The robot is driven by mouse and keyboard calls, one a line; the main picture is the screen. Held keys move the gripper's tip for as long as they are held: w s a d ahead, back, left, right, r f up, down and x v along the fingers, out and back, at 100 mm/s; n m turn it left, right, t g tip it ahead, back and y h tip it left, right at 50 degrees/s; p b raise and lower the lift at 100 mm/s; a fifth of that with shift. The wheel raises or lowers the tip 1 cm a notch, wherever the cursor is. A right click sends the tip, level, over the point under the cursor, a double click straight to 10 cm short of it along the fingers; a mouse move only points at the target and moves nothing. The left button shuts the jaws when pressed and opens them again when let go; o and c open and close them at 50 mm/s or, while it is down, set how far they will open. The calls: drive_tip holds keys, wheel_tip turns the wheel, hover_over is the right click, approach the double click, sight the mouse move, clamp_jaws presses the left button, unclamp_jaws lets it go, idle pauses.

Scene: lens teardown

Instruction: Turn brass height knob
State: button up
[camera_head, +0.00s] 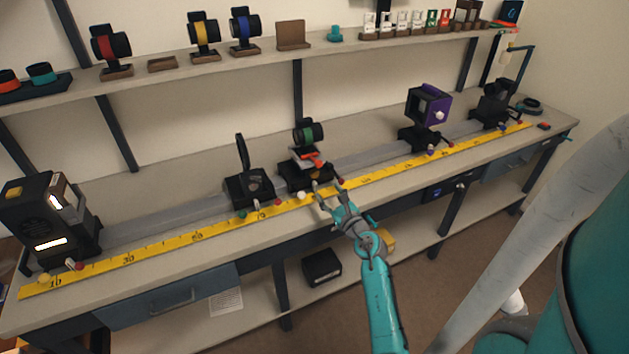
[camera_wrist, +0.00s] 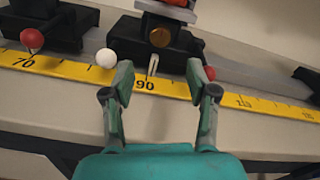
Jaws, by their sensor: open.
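The brass height knob (camera_wrist: 160,37) sits on the front of a black carriage (camera_wrist: 135,40) in the wrist view. It shows as a dull gold disc. In the head view, this carriage (camera_head: 293,178) carries an orange and grey mount (camera_head: 309,158) with a green-banded lens (camera_head: 309,134) on top. My gripper (camera_wrist: 160,88) is open and empty, its two fingers spread to either side below the knob. It does not touch the knob. In the head view, my gripper (camera_head: 330,196) is in front of the carriage, over the yellow scale.
A white ball knob (camera_wrist: 106,58) and a red ball knob (camera_wrist: 210,73) stand close to my fingers. A yellow scale (camera_wrist: 62,67) runs along the bench front. Another black carriage (camera_head: 246,188) stands left, and a purple-framed unit (camera_head: 443,110) stands right.

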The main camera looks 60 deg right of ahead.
sight(316, 176)
drive_tip(key=x, duration=0.8)
drive_tip(key=shift+w, duration=0.15)
clamp_jaws()
